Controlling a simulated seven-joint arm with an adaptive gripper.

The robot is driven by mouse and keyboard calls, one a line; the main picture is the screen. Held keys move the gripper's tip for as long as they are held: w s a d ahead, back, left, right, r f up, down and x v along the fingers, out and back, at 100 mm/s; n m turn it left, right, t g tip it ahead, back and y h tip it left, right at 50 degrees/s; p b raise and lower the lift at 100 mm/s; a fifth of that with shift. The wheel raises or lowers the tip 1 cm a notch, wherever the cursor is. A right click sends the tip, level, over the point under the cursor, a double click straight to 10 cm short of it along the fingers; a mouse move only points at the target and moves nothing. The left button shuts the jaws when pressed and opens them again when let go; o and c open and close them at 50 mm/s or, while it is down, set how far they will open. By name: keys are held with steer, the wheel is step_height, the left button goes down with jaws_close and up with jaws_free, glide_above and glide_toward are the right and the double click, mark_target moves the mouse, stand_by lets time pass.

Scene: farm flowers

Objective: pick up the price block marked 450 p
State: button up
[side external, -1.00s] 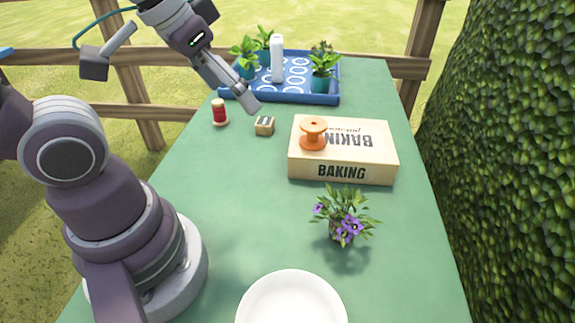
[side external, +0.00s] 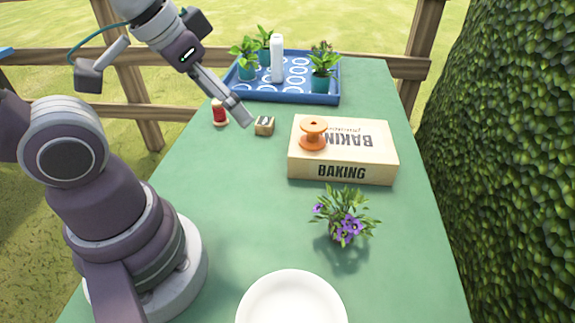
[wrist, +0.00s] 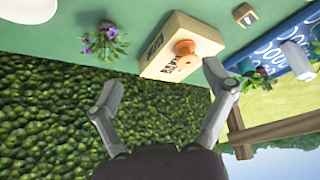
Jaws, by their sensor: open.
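The small wooden price block (side external: 264,126) sits on the green table between the red spool and the baking box. A dark mark shows on its top, but I cannot read it. In the wrist view the block (wrist: 246,16) is near the top right, away from the fingers. My gripper (side external: 246,117) is above the table, just left of and above the block in the side view, not touching it. In the wrist view my gripper (wrist: 160,90) has its two fingers wide apart with nothing between them.
A cardboard baking box (side external: 340,172) bears an orange spool (side external: 313,133). A red spool (side external: 220,114) stands left of the block. A blue tray (side external: 290,97) with potted plants and a white bottle (side external: 277,58) is behind. A purple flower plant (side external: 345,218) and white plate (side external: 291,302) are in front.

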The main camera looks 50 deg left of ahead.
steer(key=shift+c, duration=0.7)
